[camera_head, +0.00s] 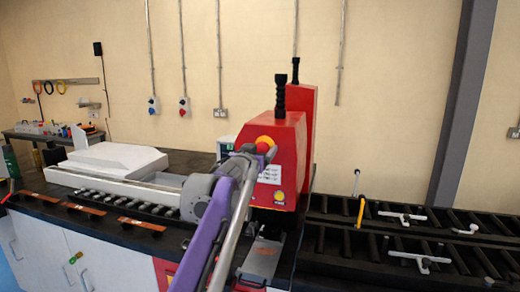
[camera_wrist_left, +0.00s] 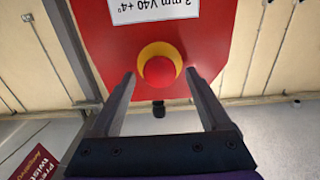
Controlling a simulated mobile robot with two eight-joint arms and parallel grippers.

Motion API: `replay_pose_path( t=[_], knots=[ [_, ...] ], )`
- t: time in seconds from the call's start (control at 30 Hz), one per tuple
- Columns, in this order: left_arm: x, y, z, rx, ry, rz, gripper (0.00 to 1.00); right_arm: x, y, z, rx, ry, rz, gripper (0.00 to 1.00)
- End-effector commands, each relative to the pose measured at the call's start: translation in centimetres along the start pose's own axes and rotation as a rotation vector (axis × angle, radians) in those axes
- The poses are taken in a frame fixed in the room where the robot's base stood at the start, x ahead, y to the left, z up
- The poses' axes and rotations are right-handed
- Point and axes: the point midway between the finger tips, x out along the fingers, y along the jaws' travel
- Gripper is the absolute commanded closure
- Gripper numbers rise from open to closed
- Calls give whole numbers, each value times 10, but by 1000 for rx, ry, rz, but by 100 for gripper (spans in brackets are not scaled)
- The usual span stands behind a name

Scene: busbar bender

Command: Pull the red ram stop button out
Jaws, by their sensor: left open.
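The red stop button (camera_wrist_left: 158,71) sits on a round yellow base (camera_wrist_left: 160,50) on the red machine panel (camera_wrist_left: 212,45) in the left wrist view. In the head view the button (camera_head: 264,141) is on the upper front of the red machine head (camera_head: 290,150), partly covered by my arm. My left gripper (camera_wrist_left: 159,76) is open, with one finger on each side of the button. Gaps show between the fingers and the button; the depth is hard to judge. My left gripper (camera_head: 254,149) also shows at the button in the head view. My right gripper is not in view.
A printed label (camera_head: 270,175) and a small yellow round control (camera_head: 279,196) are lower on the machine. A black roller conveyor (camera_head: 400,243) runs off to the right. A white block (camera_head: 110,160) and copper-coloured bars (camera_head: 86,210) lie on the left bench.

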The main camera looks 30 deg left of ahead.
Motion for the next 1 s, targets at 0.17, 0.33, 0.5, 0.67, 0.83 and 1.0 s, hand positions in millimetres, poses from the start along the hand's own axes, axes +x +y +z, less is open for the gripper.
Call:
replay_pose_path(
  t=[0.17,0.33,0.5,0.67,0.83,1.0],
  knots=[
    [0,0,0,0,0,0,20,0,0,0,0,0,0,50],
    [0,0,0,0,0,0,50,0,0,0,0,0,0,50],
    [0,0,0,0,0,0,81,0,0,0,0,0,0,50],
    [0,0,0,0,0,0,100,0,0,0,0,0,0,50],
    [0,0,0,0,0,0,100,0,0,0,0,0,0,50],
    [-4,0,1,0,-1,-1,100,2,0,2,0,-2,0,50]
  ],
)
